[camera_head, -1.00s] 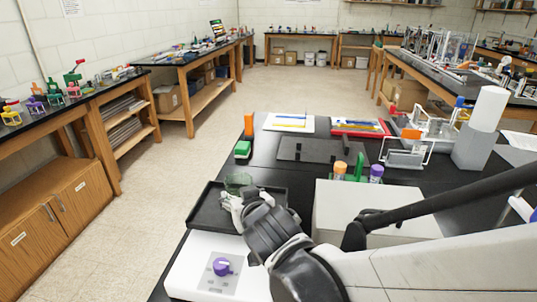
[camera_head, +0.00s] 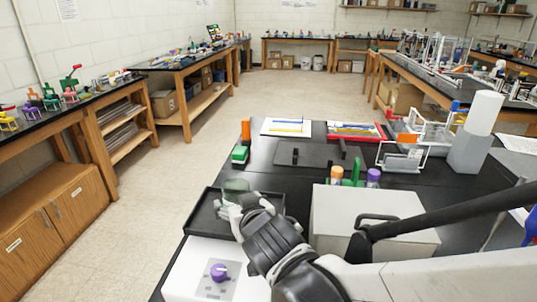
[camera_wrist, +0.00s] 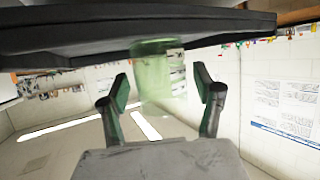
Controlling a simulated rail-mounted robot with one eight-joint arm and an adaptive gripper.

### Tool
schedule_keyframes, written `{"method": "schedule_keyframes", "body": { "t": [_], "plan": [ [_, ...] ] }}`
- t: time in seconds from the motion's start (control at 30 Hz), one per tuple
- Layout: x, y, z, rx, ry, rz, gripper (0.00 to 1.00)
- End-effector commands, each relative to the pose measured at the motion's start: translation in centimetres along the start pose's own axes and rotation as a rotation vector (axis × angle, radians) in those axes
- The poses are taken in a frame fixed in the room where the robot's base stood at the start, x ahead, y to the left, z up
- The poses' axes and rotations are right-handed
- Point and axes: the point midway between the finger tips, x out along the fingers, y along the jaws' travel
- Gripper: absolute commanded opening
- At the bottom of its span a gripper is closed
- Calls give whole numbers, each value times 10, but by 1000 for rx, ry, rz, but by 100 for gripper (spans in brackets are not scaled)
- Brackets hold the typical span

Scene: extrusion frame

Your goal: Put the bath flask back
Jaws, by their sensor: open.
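A translucent green flask (camera_head: 236,186) stands at the back of a black tray (camera_head: 205,222), on the left side of the black bench. In the wrist view, which is upside down, the flask (camera_wrist: 158,70) shows upright on the dark surface, centred between my fingers in the picture. My gripper (camera_head: 229,211) is just in front of the flask, low over the tray. In the wrist view my gripper (camera_wrist: 161,88) has its green-padded fingers wide apart with clear gaps on both sides of the flask. I see no contact. My wrist hides part of the tray.
A white unit with a purple knob (camera_head: 219,272) stands in front of the tray. A large white box (camera_head: 340,205) with a handle is right of my wrist.

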Motion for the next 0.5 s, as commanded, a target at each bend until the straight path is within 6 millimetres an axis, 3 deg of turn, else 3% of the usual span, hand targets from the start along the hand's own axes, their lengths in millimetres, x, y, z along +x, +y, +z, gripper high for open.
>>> {"method": "schedule_keyframes", "body": {
  "t": [0.5],
  "plan": [
    [-68,0,-1,-1,-1,0,64]
  ]
}}
